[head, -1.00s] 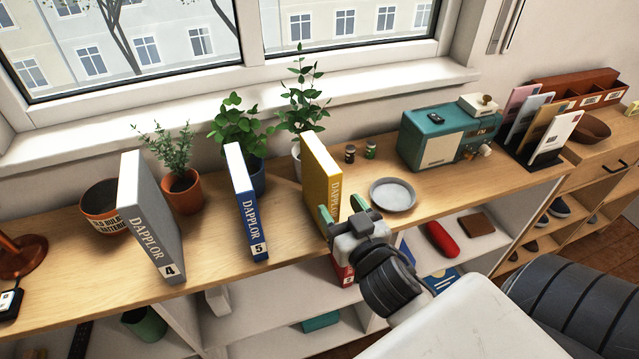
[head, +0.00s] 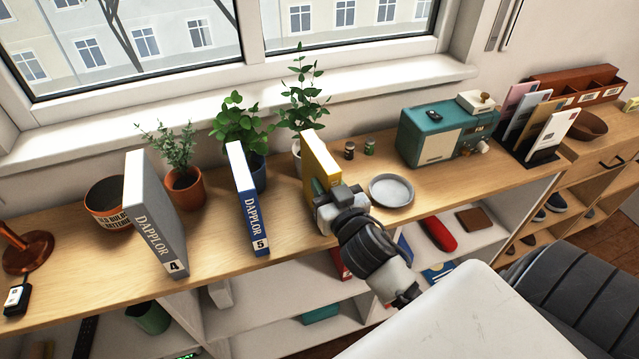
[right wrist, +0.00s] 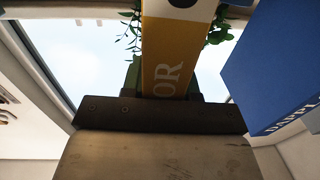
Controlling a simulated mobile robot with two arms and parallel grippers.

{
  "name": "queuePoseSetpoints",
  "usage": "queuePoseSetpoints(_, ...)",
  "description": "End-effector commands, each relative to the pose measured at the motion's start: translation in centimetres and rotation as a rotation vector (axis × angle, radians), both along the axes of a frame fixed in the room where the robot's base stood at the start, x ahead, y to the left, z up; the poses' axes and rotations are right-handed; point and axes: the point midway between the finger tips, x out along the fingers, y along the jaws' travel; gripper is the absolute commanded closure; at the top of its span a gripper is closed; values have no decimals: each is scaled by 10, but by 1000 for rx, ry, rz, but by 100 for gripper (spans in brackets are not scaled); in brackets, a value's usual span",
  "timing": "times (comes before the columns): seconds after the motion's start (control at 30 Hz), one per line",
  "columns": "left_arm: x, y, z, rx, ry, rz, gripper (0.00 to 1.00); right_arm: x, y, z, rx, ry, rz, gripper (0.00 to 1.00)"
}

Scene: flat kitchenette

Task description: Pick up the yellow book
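The yellow book (head: 321,160) stands upright on the wooden shelf top, in front of a plant. My right gripper (head: 331,190) is at its spine, with one green-padded finger on the left side of it. In the right wrist view the book (right wrist: 166,45) runs up between the fingers (right wrist: 165,88), close to both. Whether both fingers press on it cannot be told. The gripper hides the lower spine in the head view. My left gripper is not in view.
The blue book (head: 249,205) stands just left of the yellow one, and the grey book (head: 155,215) further left. A grey plate (head: 391,190) lies to the right. Potted plants (head: 303,115) and the window sill are behind. A teal radio (head: 447,135) stands further right.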

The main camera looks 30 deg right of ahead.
Motion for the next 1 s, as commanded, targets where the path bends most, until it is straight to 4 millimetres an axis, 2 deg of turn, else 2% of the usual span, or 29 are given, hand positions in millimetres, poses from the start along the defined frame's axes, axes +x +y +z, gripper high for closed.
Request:
queuePoseSetpoints(0.03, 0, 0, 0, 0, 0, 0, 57, 0, 0, 0, 0, 0, 0, 82)
queuePoseSetpoints(0.17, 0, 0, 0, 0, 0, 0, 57, 0, 0, 0, 0, 1, 0, 100)
queuePoseSetpoints(0.57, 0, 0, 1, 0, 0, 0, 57, 0, 0, 6, 0, -5, 1, 100)
queuePoseSetpoints(0.67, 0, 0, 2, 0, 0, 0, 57, 0, 0, 14, -1, -6, 0, 100)
queuePoseSetpoints(0.83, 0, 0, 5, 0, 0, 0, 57, 0, 0, 43, -1, -11, 1, 100)
queuePoseSetpoints(0.87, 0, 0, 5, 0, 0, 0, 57, -1, -2, 48, -3, -9, 1, 100)
queuePoseSetpoints(1.0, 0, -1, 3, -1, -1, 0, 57, -17, -31, 63, -8, -4, -1, 100)
